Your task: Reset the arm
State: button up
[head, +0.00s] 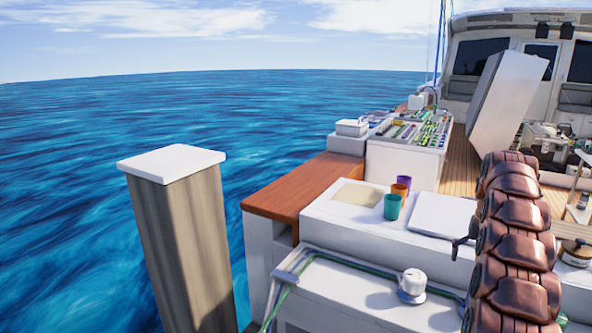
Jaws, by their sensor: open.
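A large white panel (505,98), which looks like a raised hatch lid, stands tilted on the boat's wooden deck (458,165). To the right of its lower part is dark and grey equipment (541,142), too small to make out.
A white-topped wooden post (185,235) stands at left. Purple, orange and teal cups (392,206) stand on a white boat surface (330,215). Crates with colourful contents (405,155) sit behind. Open water (120,120) lies left.

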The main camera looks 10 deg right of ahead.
jog(key=s+a+r+n, duration=0.15)
jog(key=s+a, duration=0.25)
jog(key=a, duration=0.5)
jog(key=s+a+r+n+g, duration=0.1)
jog(key=s+a+r, duration=0.1)
jog(key=s+a, duration=0.5)
jog(key=s+a+r+n, duration=0.2)
jog(key=a, duration=0.9)
jog(key=s+a+f+n, duration=0.15)
jog(key=s+a, duration=0.25)
jog(key=s, duration=0.5)
jog(key=s+a+f+g, duration=0.1)
jog(key=s+a+f, duration=0.2)
jog(key=s, duration=0.6)
jog(key=s+a+f+n, duration=0.15)
jog(key=s+a, duration=0.25)
jog(key=s, duration=0.5)
notch_tip(320, 180, up, 13)
jog(key=p, duration=1.3)
jog(key=shift+w+a, duration=0.15)
jog(key=shift+w, duration=0.3)
jog(key=shift+f, duration=0.1)
